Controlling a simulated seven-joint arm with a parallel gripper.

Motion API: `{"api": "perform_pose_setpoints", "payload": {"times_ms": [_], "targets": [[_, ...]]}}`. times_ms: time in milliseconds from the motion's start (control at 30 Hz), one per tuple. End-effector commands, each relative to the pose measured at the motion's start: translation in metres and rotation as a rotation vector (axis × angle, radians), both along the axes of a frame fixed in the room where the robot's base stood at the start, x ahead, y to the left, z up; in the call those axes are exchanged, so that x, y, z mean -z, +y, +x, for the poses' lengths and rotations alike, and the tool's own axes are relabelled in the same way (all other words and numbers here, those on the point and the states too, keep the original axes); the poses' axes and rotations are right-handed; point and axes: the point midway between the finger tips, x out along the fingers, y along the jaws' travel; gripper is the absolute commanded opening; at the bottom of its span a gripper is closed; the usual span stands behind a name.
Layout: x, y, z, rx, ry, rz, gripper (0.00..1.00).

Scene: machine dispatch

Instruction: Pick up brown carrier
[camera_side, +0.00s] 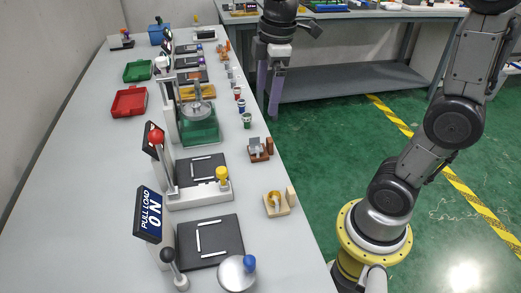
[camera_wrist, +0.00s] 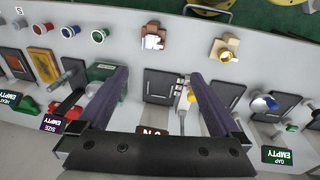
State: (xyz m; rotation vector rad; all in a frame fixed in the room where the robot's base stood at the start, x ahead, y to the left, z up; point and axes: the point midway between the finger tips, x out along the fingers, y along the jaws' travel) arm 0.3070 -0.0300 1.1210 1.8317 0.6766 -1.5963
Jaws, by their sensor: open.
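The brown carrier (camera_side: 267,147) stands near the right edge of the long grey table, with a grey part in it. In the wrist view it shows at the top middle (camera_wrist: 148,29), ahead of the fingertips and apart from them. My gripper (camera_side: 267,112) is open and empty, with its two purple fingers pointing down beyond the table's right edge. In the wrist view the fingers of my gripper (camera_wrist: 159,76) are spread wide, with part of a machine station visible between them.
A tan carrier (camera_side: 280,210) with a golden part sits nearer the camera. Small cups, such as a green one (camera_side: 247,121), line the table edge. Lever stations with black plates (camera_side: 200,171), a green press (camera_side: 200,130) and a red tray (camera_side: 129,102) fill the table.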

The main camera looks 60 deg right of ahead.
Motion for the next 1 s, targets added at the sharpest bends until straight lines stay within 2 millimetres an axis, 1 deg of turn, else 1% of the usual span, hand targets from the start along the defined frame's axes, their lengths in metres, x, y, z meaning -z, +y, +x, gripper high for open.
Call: {"api": "perform_pose_setpoints", "payload": {"times_ms": [33, 100, 200, 433, 700, 800, 1000], "targets": [[0.010, -0.005, 0.013, -0.004, 0.039, 0.002, 1.00], [0.021, -0.011, 0.025, 0.004, 0.074, 0.006, 1.00], [0.036, -0.016, 0.034, 0.019, 0.113, 0.012, 1.00], [0.062, -0.020, 0.034, 0.031, 0.149, 0.017, 1.00], [0.112, -0.020, 0.033, 0.032, 0.149, 0.017, 1.00], [0.125, -0.020, 0.034, 0.032, 0.147, 0.017, 1.00], [0.136, -0.021, 0.034, 0.032, 0.145, 0.016, 1.00]]}}
